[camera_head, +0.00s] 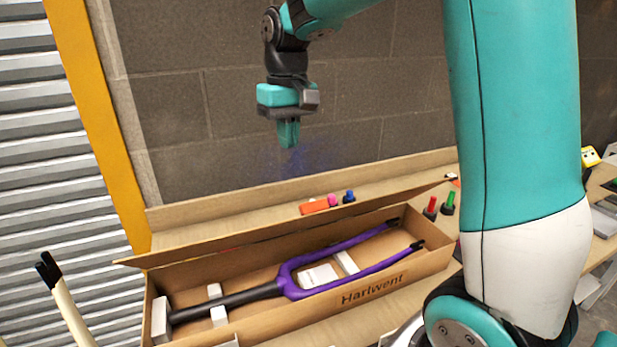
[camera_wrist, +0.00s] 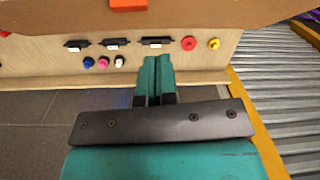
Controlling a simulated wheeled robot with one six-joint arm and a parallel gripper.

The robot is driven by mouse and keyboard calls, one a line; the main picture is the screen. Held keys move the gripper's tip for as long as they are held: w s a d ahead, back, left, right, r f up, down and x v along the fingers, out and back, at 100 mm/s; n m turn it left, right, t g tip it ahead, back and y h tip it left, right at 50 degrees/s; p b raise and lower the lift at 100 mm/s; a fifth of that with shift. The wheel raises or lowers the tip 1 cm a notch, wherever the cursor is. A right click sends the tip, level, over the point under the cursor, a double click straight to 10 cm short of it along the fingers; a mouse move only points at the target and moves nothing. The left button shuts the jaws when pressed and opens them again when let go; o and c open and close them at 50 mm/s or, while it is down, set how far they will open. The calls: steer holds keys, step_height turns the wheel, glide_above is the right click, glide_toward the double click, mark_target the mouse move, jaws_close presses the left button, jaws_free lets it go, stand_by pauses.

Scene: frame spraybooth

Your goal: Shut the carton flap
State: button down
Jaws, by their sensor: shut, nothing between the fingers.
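The long cardboard carton (camera_head: 385,287), marked "Harlwent", lies on the bench in the head view. Its flap (camera_head: 250,237) stands open along the far long side, its upper edge sticking out past the carton at the left. A purple fork (camera_head: 290,283) with a dark tube lies inside among white blocks. My gripper (camera_head: 289,135) is shut and empty, pointing down, high above and beyond the carton, apart from the flap. Its closed fingers (camera_wrist: 155,78) also show in the wrist view. I cannot tell whether the brown surface at the top there is the flap.
Behind the carton, an orange block (camera_head: 314,206) and small pink and blue items sit on the bench. Red (camera_head: 431,206) and green (camera_head: 449,202) items stand to the right. A block wall (camera_head: 380,85) rises behind; a ribbed shutter (camera_head: 50,160) is left.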

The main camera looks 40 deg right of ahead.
steer(key=w+d+m, duration=0.2)
steer(key=w+d, duration=0.1)
steer(key=d, duration=0.2)
steer(key=p, duration=0.4)
glide_above(303, 218)
steer(key=w+d, duration=0.3)
steer(key=d, duration=0.1)
steer(key=shift+g, duration=0.3)
step_height(303, 218, down, 12)
steer(key=shift+w+d+r, duration=0.1)
steer(key=shift+d+r, duration=0.05)
steer(key=shift+r, duration=0.1)
steer(key=shift+f, duration=0.15)
steer(key=shift+f, duration=0.1)
